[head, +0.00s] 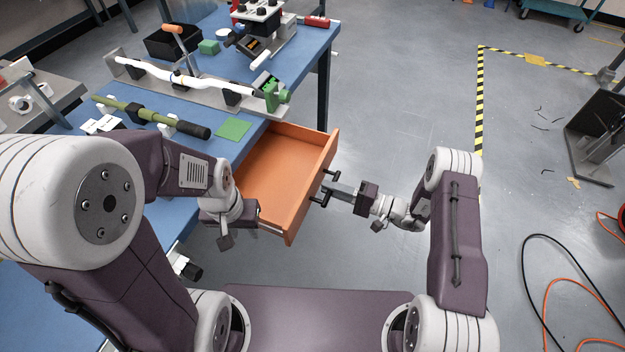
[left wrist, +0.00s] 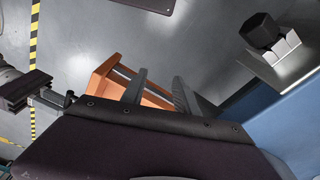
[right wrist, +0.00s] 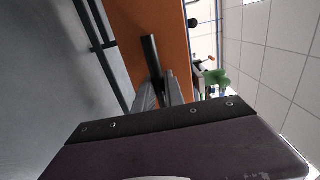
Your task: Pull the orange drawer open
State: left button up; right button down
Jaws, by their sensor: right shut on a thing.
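The orange drawer (head: 272,178) stands pulled out of the blue-topped workbench, its empty inside visible in the head view. Its black bar handle (head: 330,175) is on the front panel, facing right. My right gripper (head: 334,190) is shut on the handle. In the right wrist view, its fingers (right wrist: 160,92) close around the black handle (right wrist: 150,50) against the orange front (right wrist: 172,25). My left gripper (head: 262,226) is beside the drawer's near side, partly hidden. In the left wrist view its fingers (left wrist: 160,92) are apart and empty, with part of the drawer (left wrist: 98,85) beyond.
The blue bench top (head: 205,65) holds a white tube in a fixture (head: 185,82), a green tube (head: 135,112), a green pad (head: 233,129) and a black bin (head: 172,42). Cables (head: 550,285) lie at far right.

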jog(key=shift+v, duration=0.9)
jog(key=c, duration=1.4)
grip_release()
jog(key=v, duration=0.9)
